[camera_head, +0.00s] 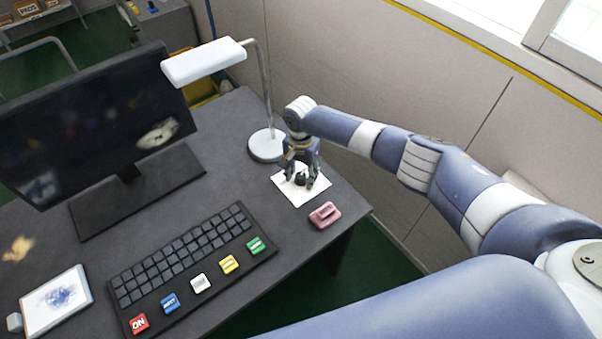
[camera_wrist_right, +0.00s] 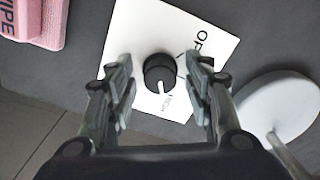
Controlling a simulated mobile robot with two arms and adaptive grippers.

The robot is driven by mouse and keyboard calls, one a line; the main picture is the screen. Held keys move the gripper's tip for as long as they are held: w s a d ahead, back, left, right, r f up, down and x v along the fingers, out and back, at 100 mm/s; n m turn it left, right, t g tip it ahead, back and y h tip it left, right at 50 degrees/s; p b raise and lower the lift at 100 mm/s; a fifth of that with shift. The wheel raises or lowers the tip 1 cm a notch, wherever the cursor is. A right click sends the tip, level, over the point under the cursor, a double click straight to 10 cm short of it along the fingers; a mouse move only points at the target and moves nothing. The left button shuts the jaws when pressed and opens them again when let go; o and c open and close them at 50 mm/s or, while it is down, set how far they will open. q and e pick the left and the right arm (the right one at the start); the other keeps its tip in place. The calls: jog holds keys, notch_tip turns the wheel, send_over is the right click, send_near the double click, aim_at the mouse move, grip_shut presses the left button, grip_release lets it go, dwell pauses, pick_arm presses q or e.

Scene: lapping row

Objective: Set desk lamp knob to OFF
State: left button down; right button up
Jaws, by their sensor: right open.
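The desk lamp (camera_head: 205,62) has a white head on a thin bent metal pole and a round base (camera_head: 266,146) on the dark desk. The black knob (camera_head: 300,179) sits on a white plate (camera_head: 291,196) in front of the lamp base. In the right wrist view the knob (camera_wrist_right: 160,70) carries a white pointer line, which points down toward small lettering that seems to read HIGH. The plate's other lettering is partly hidden. My right gripper (camera_head: 306,178) is open over the knob, its fingers (camera_wrist_right: 160,85) on either side with gaps. My left gripper is not in view.
A pink block (camera_head: 325,215) marked WIPE in the wrist view lies near the plate. A keyboard (camera_head: 185,255) with several coloured keys, a monitor (camera_head: 95,120) and a white tablet-like board (camera_head: 56,300) are on the desk. The wall stands close behind my right arm.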

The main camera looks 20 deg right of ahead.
jog(key=shift+c, duration=0.6)
jog(key=c, duration=1)
